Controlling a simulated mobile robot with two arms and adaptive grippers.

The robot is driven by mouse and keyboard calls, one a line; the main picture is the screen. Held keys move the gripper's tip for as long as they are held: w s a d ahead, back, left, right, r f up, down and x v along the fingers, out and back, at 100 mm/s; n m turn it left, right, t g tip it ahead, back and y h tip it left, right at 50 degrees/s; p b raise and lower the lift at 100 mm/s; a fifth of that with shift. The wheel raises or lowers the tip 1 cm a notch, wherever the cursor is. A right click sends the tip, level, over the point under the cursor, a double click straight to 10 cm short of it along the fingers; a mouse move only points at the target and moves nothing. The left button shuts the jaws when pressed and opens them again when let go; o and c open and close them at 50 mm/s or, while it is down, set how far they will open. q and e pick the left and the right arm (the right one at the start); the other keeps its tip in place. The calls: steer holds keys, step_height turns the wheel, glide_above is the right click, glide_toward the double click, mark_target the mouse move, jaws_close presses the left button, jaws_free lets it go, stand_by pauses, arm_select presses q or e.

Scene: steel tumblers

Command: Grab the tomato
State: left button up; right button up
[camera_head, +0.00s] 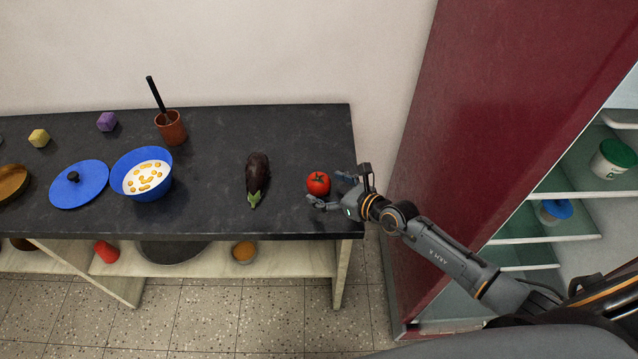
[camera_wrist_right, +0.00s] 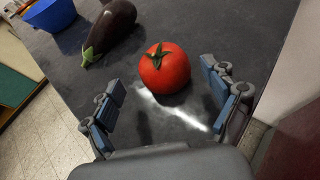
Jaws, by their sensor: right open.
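A red tomato (camera_head: 318,184) with a green stem sits on the right end of the dark tabletop. My right gripper (camera_head: 332,190) reaches in from the right with its fingers spread and its opening facing the tomato. In the right wrist view the tomato (camera_wrist_right: 165,68) lies ahead of the open fingers (camera_wrist_right: 168,105), roughly centred and slightly beyond their tips. No finger clearly touches it. My left gripper does not show in either view.
An eggplant (camera_head: 258,178) lies left of the tomato. Farther left are a blue bowl (camera_head: 150,193), a blue lid (camera_head: 79,186) and a brown cup (camera_head: 172,130) holding a dark utensil. A red fridge door (camera_head: 480,100) stands open at right. Bare tabletop surrounds the tomato.

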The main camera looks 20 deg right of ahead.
mark_target(326, 185)
steer(key=x, duration=0.4)
steer(key=shift+w+d, duration=0.1)
steer(key=shift+d, duration=0.1)
steer(key=shift+r, duration=0.1)
steer(key=c, duration=1.3)
steer(key=shift+c, duration=0.2)
steer(key=shift+r, duration=0.15)
